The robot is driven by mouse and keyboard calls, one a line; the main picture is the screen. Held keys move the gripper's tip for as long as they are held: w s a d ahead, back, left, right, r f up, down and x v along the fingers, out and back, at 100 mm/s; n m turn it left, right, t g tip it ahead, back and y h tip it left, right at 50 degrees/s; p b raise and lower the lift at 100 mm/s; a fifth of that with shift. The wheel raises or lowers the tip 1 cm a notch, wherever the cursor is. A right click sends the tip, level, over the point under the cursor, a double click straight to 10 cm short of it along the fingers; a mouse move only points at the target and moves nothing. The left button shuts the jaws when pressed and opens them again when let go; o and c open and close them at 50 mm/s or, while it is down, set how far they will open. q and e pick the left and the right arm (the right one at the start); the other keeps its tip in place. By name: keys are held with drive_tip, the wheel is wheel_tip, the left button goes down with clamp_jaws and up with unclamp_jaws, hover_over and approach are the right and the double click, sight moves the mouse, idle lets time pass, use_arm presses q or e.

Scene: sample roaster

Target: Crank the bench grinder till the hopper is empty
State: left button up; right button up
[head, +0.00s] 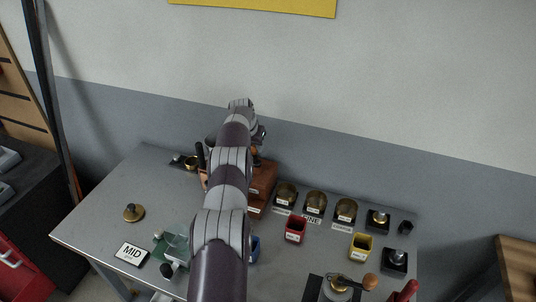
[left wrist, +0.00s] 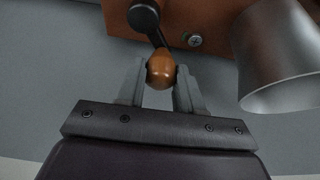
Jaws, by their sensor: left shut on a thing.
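The bench grinder's wooden body (head: 264,180) stands at the back of the grey table in the head view, partly hidden behind my left arm. In the left wrist view, my left gripper (left wrist: 161,82) is shut on the orange wooden crank knob (left wrist: 161,68). The dark crank arm (left wrist: 155,30) runs from the knob up to a round black hub at the wooden body (left wrist: 200,14). A grey metal cone (left wrist: 280,50), perhaps the hopper, is at the right of the wrist view. Its contents do not show. My right gripper is not in view.
Several brass-coloured cups (head: 315,202) stand in a row right of the grinder. A red bin (head: 295,230) and a yellow bin (head: 361,246) stand in front of them.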

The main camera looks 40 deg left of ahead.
use_arm(q)
drive_tip(key=d, duration=0.1)
drive_tip(key=w+d, duration=0.1)
drive_tip(key=d, duration=0.2)
drive_tip(key=shift+w+d+r, duration=0.1)
drive_tip(key=shift+w+r, duration=0.05)
drive_tip(key=shift+w, duration=0.25)
drive_tip(key=shift+s+d, duration=0.1)
drive_tip(key=shift+d, duration=0.15)
drive_tip(key=shift+s+d+f+b, duration=0.25)
drive_tip(key=shift+s+d, duration=0.15)
drive_tip(key=shift+d, duration=0.2)
drive_tip(key=shift+s+d+f+b, duration=0.15)
drive_tip(key=shift+s+d+b, duration=0.15)
drive_tip(key=shift+d, duration=0.3)
drive_tip(key=shift+s+d+r, duration=0.15)
drive_tip(key=shift+s+d, duration=0.1)
drive_tip(key=shift+s, duration=0.1)
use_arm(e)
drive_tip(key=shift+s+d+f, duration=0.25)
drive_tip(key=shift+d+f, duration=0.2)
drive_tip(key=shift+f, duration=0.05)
use_arm(q)
drive_tip(key=shift+s, duration=0.1)
